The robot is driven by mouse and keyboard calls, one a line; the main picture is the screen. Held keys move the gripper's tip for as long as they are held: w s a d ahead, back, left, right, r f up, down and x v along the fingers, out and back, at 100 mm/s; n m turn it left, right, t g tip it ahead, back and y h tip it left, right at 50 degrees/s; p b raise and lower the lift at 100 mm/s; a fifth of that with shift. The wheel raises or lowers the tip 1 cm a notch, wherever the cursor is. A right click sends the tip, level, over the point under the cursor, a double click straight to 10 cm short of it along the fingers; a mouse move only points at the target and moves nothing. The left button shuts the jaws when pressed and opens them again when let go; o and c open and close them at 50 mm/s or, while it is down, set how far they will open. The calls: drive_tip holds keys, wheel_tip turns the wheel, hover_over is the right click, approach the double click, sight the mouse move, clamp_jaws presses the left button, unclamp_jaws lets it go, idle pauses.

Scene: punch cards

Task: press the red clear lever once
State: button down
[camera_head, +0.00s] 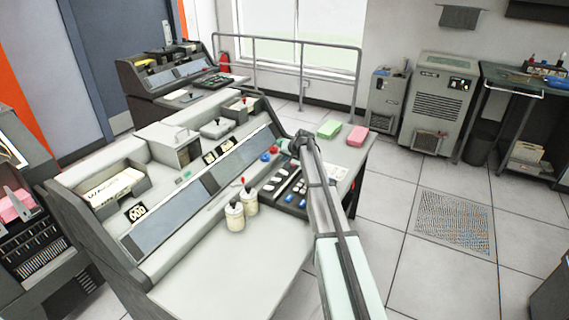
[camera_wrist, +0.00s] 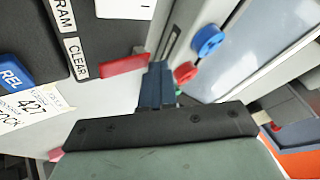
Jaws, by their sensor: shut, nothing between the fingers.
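In the wrist view a flat red lever (camera_wrist: 123,65) sticks out beside the "CLEAR" label on a dark key panel (camera_wrist: 105,38). My gripper (camera_wrist: 158,84) is shut and empty, its dark blue fingers together just right of the red lever's end. I cannot tell whether they touch it. In the head view my gripper (camera_head: 291,146) is over the console's right part, beside the key panel (camera_head: 284,184). I cannot make out the clear lever there.
A red knob (camera_wrist: 186,72) and a blue knob (camera_wrist: 207,40) stand close to the fingers' right. A blue "REL" key (camera_wrist: 14,74) is on the panel. Two pale jars (camera_head: 235,216) stand left of the key panel.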

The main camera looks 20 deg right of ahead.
drive_tip(key=shift+s+d+f, duration=0.15)
drive_tip(key=shift+s+f, duration=0.1)
drive_tip(key=shift+f, duration=0.4)
drive_tip(key=shift+r, duration=0.95)
drive_tip(key=shift+w, duration=0.1)
drive_tip(key=shift+r, duration=0.15)
drive_tip(key=shift+w+r, duration=0.1)
drive_tip(key=shift+r, duration=0.1)
drive_tip(key=shift+w+a+r, duration=0.1)
drive_tip(key=shift+a+r, duration=0.05)
drive_tip(key=shift+r, duration=1)
drive_tip(key=shift+w+a+r, duration=0.1)
drive_tip(key=shift+a+r, duration=0.05)
drive_tip(key=shift+r, duration=1)
